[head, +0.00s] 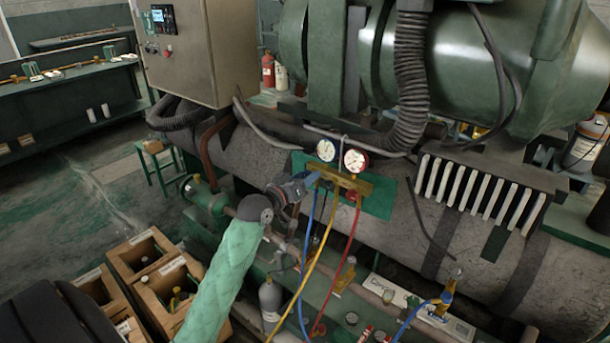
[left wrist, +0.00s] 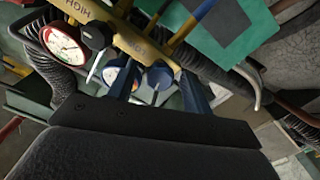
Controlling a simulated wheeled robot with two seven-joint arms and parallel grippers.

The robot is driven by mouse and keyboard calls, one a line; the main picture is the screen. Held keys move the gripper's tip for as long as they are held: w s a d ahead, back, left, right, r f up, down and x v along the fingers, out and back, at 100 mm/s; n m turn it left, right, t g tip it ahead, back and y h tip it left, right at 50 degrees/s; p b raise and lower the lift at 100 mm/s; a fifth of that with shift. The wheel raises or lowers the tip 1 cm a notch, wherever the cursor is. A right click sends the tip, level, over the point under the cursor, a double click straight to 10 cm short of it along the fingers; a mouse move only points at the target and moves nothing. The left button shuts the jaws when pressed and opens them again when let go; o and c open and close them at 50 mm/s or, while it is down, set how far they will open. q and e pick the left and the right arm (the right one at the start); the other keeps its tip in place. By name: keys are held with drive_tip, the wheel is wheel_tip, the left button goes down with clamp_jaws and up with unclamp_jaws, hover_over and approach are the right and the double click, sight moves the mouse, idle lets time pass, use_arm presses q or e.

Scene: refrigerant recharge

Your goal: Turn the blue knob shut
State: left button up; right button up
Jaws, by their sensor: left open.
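The yellow gauge manifold (head: 345,181) hangs on a green panel, with a blue-rimmed gauge (head: 327,150) and a red-rimmed gauge (head: 355,160) above it. My left gripper (head: 306,181) is at the manifold's left end, where it largely hides the blue knob in the head view. In the left wrist view the blue knob (left wrist: 159,76) shows between the two blue fingers of my left gripper (left wrist: 160,88), which are apart on either side of it. I cannot tell whether either finger touches it. A dark knob (left wrist: 97,36) sits near the "HIGH" lettering. My right gripper is not in view.
Blue, yellow and red hoses (head: 346,240) hang below the manifold. A thick corrugated hose (head: 411,80) runs down at its right. Wooden crates (head: 140,255) stand at lower left. A green shelf with bottles and fittings lies below the large pipe.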

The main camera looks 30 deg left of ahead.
use_arm(q)
drive_tip(key=shift+w, duration=0.25)
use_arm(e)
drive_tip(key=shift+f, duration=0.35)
use_arm(q)
drive_tip(key=c, duration=1)
drive_tip(key=shift+o, duration=0.2)
